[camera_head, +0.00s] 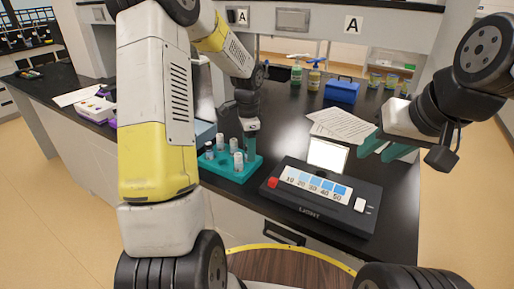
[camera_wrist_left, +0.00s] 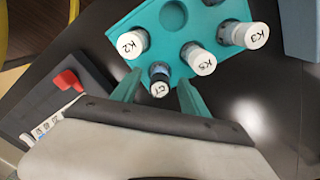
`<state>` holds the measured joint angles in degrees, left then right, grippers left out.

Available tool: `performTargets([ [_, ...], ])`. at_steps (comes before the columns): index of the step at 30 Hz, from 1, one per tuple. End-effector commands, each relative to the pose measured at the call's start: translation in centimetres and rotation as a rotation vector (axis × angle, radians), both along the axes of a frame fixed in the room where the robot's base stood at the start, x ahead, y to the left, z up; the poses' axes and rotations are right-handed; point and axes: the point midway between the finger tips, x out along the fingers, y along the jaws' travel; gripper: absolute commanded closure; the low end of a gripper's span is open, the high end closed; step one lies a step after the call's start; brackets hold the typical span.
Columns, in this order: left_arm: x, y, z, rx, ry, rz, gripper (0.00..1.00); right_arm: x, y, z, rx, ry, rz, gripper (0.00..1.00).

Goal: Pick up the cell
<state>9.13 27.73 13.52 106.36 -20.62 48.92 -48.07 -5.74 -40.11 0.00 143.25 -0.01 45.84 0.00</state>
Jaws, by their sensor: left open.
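A teal rack (camera_wrist_left: 150,22) holds several upright capped vials; it also shows in the head view (camera_head: 222,172). Caps read K2 (camera_wrist_left: 131,43), K5 (camera_wrist_left: 199,58) and K3 (camera_wrist_left: 249,35). A smaller, dark-bodied vial (camera_wrist_left: 160,78) has a white cap that seems to read CT. No item is labelled as the cell, so I cannot tell which one it is. My left gripper (camera_wrist_left: 157,94) is open, its teal fingers on either side of the small vial in the picture; contact is unclear. My right gripper (camera_head: 388,149) is open and empty above the bench at right.
A black light box (camera_head: 325,222) with a red button, numbered blue patches and a lit white panel (camera_head: 327,156) stands right of the rack. Papers (camera_head: 345,127), a blue box (camera_head: 342,91) and bottles (camera_head: 314,76) lie behind. My left arm hides part of the bench.

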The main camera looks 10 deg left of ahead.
Motion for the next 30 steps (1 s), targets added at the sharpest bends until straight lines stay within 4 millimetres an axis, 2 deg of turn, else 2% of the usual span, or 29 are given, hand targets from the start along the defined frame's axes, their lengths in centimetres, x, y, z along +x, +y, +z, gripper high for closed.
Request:
performTargets([
  [4,0.0,0.0,0.0,0.0,0.0,0.0,0.48,0.0,0.0,0.0,0.0,0.0,0.0,0.64],
  [5,0.0,0.0,0.0,0.0,0.0,0.0,0.52,0.0,0.0,0.0,0.0,0.0,0.0,0.64],
  [12,0.0,0.0,0.0,0.0,0.0,0.0,0.99,0.0,0.0,0.0,0.0,0.0,0.0,0.64],
  [23,0.0,0.0,0.4,0.0,-0.001,0.0,1.0,0.0,0.0,0.0,0.0,0.0,0.0,0.64],
  [30,0.1,0.0,3.0,0.0,-0.005,-0.001,1.0,0.0,0.0,0.0,0.0,0.0,0.0,0.64],
])
